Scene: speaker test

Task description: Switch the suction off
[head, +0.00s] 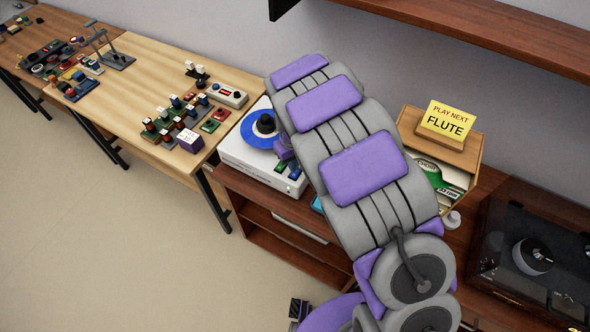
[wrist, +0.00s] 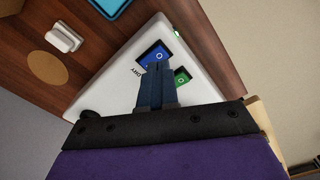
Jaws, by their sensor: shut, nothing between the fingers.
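A white machine (head: 262,168) with a blue disc (head: 259,129) and black knob on top stands on the wooden cabinet. At its front are a blue switch (head: 281,167) and a green switch (head: 295,174). In the wrist view, the blue switch (wrist: 156,54) and green switch (wrist: 181,77) lie on the white top (wrist: 112,84), each with a light ring mark. Small lettering beside them seems to read "DRY". My gripper (wrist: 157,72) is shut and empty, its tips over the blue switch's near edge. I cannot tell whether they touch. A small green light (wrist: 176,34) shows at the machine's edge.
A yellow "PLAY NEXT FLUTE" card (head: 447,122) stands on a wooden record box (head: 470,150) to the right. A turntable with a dark cover (head: 530,262) is further right. A bench (head: 150,75) with several small devices lies left. A shelf (head: 480,35) overhangs above.

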